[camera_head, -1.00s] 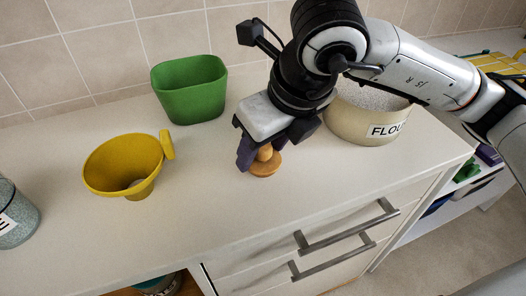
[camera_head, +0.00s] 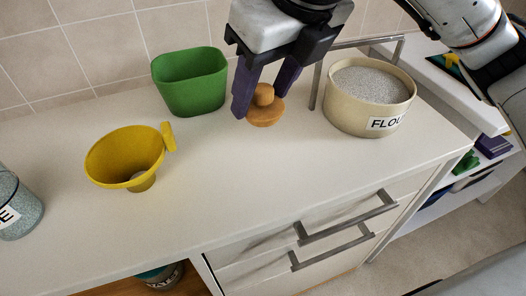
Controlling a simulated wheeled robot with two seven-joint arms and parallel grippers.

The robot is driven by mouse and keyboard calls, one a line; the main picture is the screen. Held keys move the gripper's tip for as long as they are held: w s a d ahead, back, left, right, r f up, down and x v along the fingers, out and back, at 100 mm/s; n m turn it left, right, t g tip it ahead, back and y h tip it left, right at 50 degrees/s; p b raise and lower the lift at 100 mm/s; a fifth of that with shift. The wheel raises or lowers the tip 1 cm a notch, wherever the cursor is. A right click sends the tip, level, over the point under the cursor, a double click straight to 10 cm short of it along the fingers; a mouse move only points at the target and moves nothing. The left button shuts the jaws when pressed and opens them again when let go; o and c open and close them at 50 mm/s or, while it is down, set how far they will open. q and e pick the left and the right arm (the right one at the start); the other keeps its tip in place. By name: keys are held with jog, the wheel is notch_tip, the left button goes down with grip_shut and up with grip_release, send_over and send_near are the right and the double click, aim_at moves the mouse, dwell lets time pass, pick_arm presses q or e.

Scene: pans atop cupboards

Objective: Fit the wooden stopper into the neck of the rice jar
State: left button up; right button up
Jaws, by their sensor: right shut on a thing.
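The wooden stopper (camera_head: 264,117), a round tan disc with a knob on top, is between the purple fingers of my right gripper (camera_head: 262,98). The gripper is shut on its knob and holds it upright, seemingly above the worktop. A glass jar (camera_head: 20,222) with blue-grey contents is cut off by the left edge of the view. Only the end of its label, an "E", shows, and its neck is mostly out of view. My left gripper is not in view.
A yellow funnel (camera_head: 103,158) stands on the white worktop (camera_head: 215,190) between jar and stopper. A green bin (camera_head: 190,92) stands behind, near the tiled wall. A flour tub (camera_head: 345,109) is on the right. The worktop's front middle is clear, above drawers with metal handles (camera_head: 350,222).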

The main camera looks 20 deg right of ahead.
aim_at(269, 110)
notch_tip(269, 110, down, 5)
jog(key=shift+f, duration=0.15)
notch_tip(269, 110, down, 4)
jog(key=shift+r+b, duration=0.1)
jog(key=shift+b, duration=0.4)
jog(key=shift+f, duration=0.3)
jog(key=shift+f, duration=0.15)
jog(key=o, duration=0.6)
jog(key=shift+b, duration=0.35)
jog(key=o, duration=0.4)
